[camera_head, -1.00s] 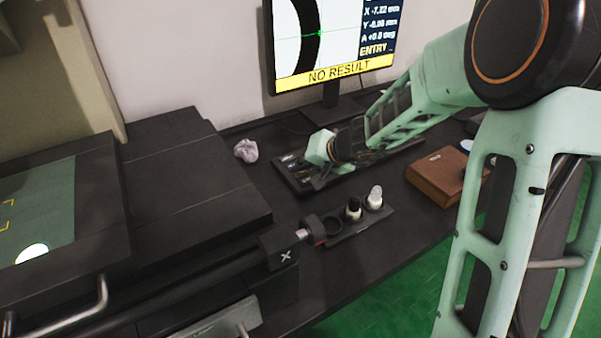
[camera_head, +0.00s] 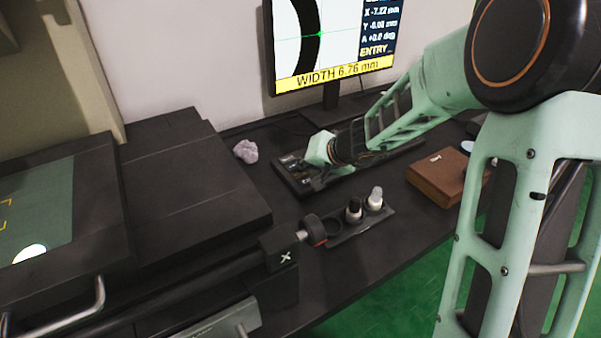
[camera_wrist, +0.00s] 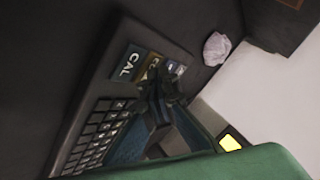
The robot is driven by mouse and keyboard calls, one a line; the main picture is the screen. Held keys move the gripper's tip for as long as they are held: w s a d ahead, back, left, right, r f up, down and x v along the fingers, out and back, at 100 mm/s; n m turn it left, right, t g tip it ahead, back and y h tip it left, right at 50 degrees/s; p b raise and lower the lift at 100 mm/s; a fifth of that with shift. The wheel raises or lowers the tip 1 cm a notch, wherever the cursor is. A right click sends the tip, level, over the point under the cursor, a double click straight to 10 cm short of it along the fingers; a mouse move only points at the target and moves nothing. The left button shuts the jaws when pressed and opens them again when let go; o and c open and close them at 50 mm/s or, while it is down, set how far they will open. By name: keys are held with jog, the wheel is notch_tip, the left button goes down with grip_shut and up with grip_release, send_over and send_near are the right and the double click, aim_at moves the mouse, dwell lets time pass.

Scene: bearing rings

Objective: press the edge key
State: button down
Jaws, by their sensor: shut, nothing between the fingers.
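The black key panel (camera_head: 287,178) lies on the bench below the monitor. In the wrist view its large keys sit at the top: a blue CAL key (camera_wrist: 127,63), a tan key (camera_wrist: 154,64) beside it and a further key (camera_wrist: 176,69) beyond. The tan key's lettering is mostly hidden, so I cannot read whether it is the edge key. My gripper (camera_wrist: 163,88) is shut and empty, its fingertips over the tan key's lower part. I cannot tell whether they touch it. In the head view my gripper (camera_head: 316,182) is low over the panel.
The monitor (camera_head: 345,45) reads WIDTH 6.76 mm in its yellow bar. A crumpled cloth (camera_head: 245,151) lies left of the panel. A brown box (camera_head: 440,176) stands right, and a holder (camera_head: 345,236) with small bottles stands in front. The dark machine stage (camera_head: 190,215) fills the left.

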aim_at(303, 174)
jog(key=shift+r, duration=0.65)
jog(key=shift+r+p, duration=2.05)
jog(key=shift+r, duration=0.45)
